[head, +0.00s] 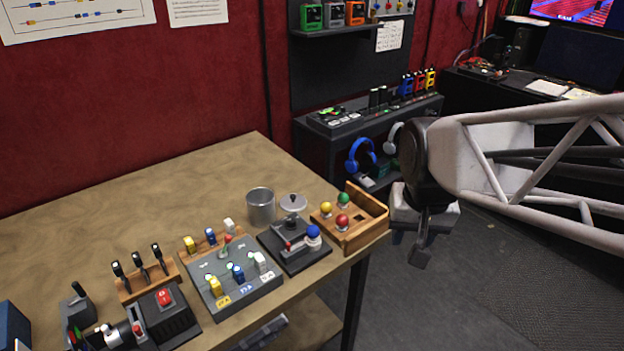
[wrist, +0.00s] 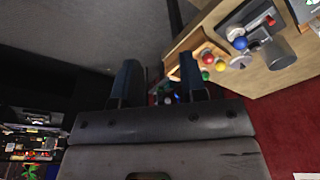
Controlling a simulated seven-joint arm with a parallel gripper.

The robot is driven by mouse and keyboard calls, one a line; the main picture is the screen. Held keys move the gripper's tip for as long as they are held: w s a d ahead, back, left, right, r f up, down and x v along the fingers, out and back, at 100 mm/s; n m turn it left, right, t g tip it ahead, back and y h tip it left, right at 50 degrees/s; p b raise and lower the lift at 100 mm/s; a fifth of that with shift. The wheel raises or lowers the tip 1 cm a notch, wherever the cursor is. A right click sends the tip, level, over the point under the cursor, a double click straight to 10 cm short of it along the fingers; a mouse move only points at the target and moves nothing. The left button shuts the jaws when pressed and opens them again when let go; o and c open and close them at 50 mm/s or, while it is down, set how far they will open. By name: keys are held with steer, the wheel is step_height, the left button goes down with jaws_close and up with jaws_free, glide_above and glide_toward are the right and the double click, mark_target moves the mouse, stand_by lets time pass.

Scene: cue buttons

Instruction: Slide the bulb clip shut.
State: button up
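A dark stand (head: 293,246) sits near the table's right front edge. It carries a blue bulb (head: 313,232), a small red part (head: 289,246) and a grey dish on top. The bulb clip itself is too small to make out for sure, so I cannot tell how far it is shut. In the wrist view the stand (wrist: 262,36) and the blue bulb (wrist: 240,43) show at the upper right. My gripper (head: 421,252) hangs off the table's right side, well apart from the stand. Its two fingers (wrist: 160,82) are spread with nothing between them.
A wooden tray (head: 372,232) with red, yellow and green bulbs stands right of the stand, at the table corner. A metal cup (head: 261,206) stands behind it. A grey switch box (head: 236,292) with coloured plugs is at its left. The table's back area is clear.

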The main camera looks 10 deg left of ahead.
steer(key=w+a+f+g, duration=0.1)
steer(key=w+a+f, duration=0.3)
steer(key=w+a, duration=0.5)
glide_above(288, 244)
steer(key=shift+g, duration=0.4)
step_height(288, 244, down, 6)
steer(key=shift+r, duration=0.15)
steer(key=shift+f, duration=3.85)
jaws_close()
